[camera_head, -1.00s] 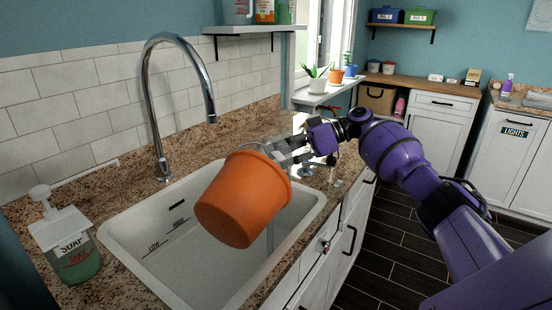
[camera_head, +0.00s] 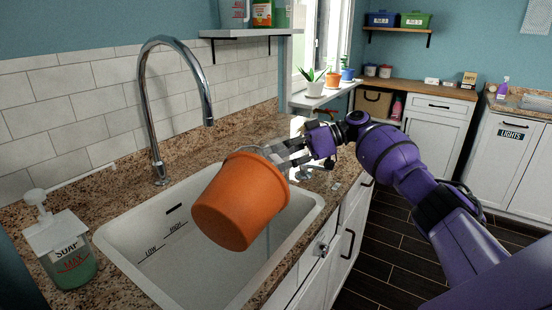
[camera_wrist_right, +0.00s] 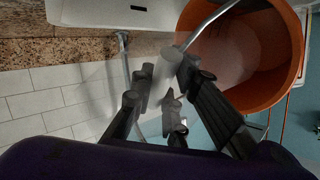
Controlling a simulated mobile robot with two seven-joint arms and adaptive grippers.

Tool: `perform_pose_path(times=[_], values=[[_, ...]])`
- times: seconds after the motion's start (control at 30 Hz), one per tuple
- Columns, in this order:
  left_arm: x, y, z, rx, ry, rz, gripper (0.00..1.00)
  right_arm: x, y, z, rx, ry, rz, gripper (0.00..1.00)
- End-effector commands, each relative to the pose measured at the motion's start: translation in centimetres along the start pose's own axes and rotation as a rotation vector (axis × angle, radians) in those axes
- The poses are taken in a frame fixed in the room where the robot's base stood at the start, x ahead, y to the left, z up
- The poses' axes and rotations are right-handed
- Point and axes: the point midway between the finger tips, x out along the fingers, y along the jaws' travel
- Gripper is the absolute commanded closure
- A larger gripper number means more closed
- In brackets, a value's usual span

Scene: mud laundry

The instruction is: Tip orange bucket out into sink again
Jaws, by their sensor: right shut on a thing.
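The orange bucket (camera_head: 240,203) hangs tilted over the white sink (camera_head: 185,278), its base toward the lower left and its rim toward the upper right. My right gripper (camera_head: 281,156) is at the rim side, shut on the bucket's grey handle. In the right wrist view the gripper (camera_wrist_right: 160,88) closes around the handle's grip, beside the open mouth of the bucket (camera_wrist_right: 284,88). The bucket's inside looks brownish; I cannot tell whether liquid is in it. The sink's right part is hidden behind the bucket. My left gripper is not in view.
A tall chrome faucet (camera_head: 147,105) arches over the sink's back edge. A soap dispenser (camera_head: 66,250) stands on the granite counter (camera_head: 118,190) at the left. A wall shelf (camera_head: 245,32) is above the counter. White cabinets (camera_head: 345,235) are below its front edge.

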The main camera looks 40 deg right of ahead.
Motion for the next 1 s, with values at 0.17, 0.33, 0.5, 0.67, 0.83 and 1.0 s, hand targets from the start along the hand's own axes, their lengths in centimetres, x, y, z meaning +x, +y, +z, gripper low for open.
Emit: perform_pose_path(times=[0.17,0.33,0.5,0.67,0.83,1.0], values=[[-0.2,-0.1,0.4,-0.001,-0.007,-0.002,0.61,0.0,0.0,-0.1,0.0,0.002,0.0,1.0],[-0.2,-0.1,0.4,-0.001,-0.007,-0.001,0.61,0.0,0.0,-0.1,0.0,0.002,0.0,1.0],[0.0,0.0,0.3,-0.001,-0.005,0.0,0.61,0.0,0.0,0.0,0.002,0.003,-0.002,1.0],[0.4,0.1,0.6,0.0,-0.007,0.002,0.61,0.0,0.3,0.3,0.017,0.011,-0.01,1.0],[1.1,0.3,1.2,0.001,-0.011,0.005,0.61,0.0,0.7,0.6,0.044,0.027,-0.029,1.0],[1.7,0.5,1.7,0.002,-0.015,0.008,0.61,-0.1,1.1,0.9,0.069,0.042,-0.048,1.0]])
